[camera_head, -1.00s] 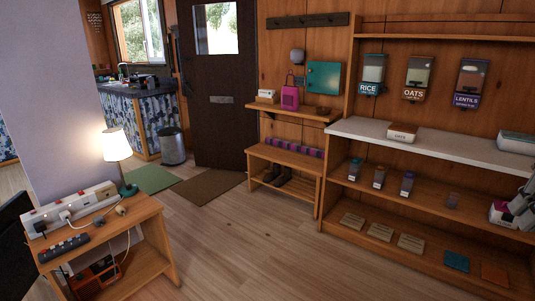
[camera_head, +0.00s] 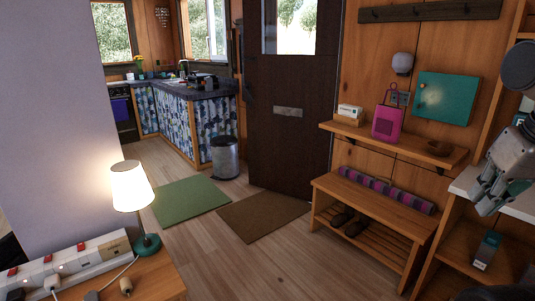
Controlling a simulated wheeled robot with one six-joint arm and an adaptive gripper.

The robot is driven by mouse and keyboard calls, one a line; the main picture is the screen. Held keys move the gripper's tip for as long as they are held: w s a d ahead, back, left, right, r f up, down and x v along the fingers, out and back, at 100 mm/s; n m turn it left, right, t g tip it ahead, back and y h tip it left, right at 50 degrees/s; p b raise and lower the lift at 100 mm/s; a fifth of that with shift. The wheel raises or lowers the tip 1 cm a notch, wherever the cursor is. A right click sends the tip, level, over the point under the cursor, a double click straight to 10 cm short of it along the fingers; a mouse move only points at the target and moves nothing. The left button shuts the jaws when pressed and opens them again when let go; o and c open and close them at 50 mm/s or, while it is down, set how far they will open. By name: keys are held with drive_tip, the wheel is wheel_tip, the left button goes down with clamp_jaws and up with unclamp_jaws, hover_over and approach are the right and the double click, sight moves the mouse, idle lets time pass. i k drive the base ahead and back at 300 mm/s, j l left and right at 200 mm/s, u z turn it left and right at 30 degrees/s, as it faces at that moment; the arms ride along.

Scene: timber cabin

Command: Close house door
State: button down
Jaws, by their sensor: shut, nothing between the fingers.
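The house door (camera_head: 291,150) is a dark brown panel with a window in its upper part and a metal letter plate in its middle. It stands in the middle of the view, swung at an angle into the room. Daylight and trees show through its window. I cannot see its handle clearly. My gripper (camera_head: 484,202) is at the right edge, shut and empty, pointing down and left. It is far from the door, in front of the shelf unit.
A brown mat (camera_head: 262,216) and a green mat (camera_head: 190,201) lie before the door. A metal bin (camera_head: 225,158) stands left of it. A shoe bench (camera_head: 372,205) and wall shelf (camera_head: 392,143) stand right. A lamp (camera_head: 133,190) sits front left. The middle floor is clear.

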sight(285, 153)
drive_tip(key=i+u, duration=0.15)
drive_tip(key=i, duration=0.55)
drive_tip(key=i+u, duration=0.15)
drive_tip(key=i, duration=0.55)
drive_tip(key=i+l+u, duration=0.1)
drive_tip(key=i, duration=0.6)
drive_tip(key=i+l+u, duration=0.15)
drive_tip(key=i, duration=0.55)
drive_tip(key=i+j, duration=0.1)
drive_tip(key=i, duration=0.35)
drive_tip(key=i+j+z, duration=0.1)
drive_tip(key=i, duration=0.4)
drive_tip(key=i+j, duration=0.15)
drive_tip(key=i, duration=0.3)
drive_tip(key=i+j+z, duration=0.1)
drive_tip(key=i, duration=0.35)
drive_tip(key=i+j+z, duration=0.2)
drive_tip(key=i+j, duration=0.25)
